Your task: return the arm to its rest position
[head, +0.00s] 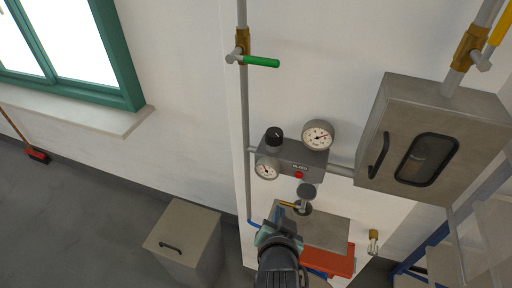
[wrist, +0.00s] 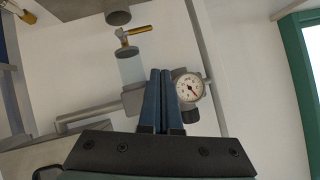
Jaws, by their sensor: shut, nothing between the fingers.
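My gripper (head: 280,215) is at the lower middle of the head view, in front of the wall panel and below the regulator block (head: 295,160). In the wrist view its two blue fingers (wrist: 160,76) are pressed together with nothing between them. A gauge (wrist: 189,88) shows just to the right of the fingers in the wrist view, and the fingers hide part of the block behind them. My arm reaches up from the bottom edge of the head view.
A grey cabinet with a dark window (head: 378,165) hangs at the right. A green-handled valve (head: 262,62) sits on the upper pipe. A lidded grey box (head: 185,232) stands on the floor to the left. A red item (head: 328,261) lies right of my gripper. The left floor is mostly clear.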

